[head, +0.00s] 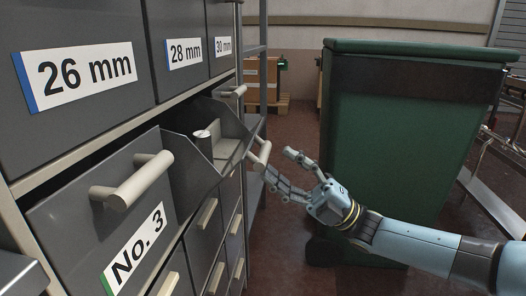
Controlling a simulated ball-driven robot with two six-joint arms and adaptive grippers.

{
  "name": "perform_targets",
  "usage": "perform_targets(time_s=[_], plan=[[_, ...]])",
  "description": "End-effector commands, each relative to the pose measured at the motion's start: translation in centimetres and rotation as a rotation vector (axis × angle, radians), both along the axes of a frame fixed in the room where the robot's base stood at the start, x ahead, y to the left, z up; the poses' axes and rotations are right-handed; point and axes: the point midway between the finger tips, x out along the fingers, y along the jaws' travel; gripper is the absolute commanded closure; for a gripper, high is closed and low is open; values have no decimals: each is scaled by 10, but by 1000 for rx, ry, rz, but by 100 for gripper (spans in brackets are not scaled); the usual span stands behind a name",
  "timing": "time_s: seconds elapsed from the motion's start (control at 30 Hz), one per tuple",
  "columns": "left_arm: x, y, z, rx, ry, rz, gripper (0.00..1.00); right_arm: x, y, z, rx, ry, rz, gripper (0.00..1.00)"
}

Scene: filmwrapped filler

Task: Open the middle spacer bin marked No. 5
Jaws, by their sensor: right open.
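A grey cabinet of bins fills the left side. The nearest bin of the middle row is marked No. 3 (138,240) and has a pale bar handle (135,180). Beyond it a bin is tilted out (233,121), with a metal cylinder (203,143) and a pale block inside. Its pale handle (260,155) sticks out to the right; its number is hidden. Another pale handle (236,91) shows farther back. No label No. 5 is visible. My right gripper (279,164) is open and empty, fingertips close to the tilted bin's handle; I cannot tell whether they touch.
Bins marked 26 mm (80,75), 28 mm (185,53) and 30 mm (224,46) sit above. A large green container (385,155) stands behind my right arm. Cardboard boxes (262,72) are at the back. Dark red floor is free between cabinet and container.

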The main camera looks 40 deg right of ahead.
Motion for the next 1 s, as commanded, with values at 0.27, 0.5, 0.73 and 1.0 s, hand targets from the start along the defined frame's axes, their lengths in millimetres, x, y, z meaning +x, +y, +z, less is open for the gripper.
perform_targets(time_s=[0.27,0.5,0.73,1.0], plan=[[0,1,0,1,1,-1,60,-28,-26,-28,0,0,-1,58],[0,1,0,1,1,-1,60,-33,-30,-33,0,-1,-1,58],[-1,2,-6,2,5,-2,60,-40,-37,-42,-17,17,-1,71],[12,12,-24,14,10,-7,60,-78,-80,-69,-99,112,3,100]])
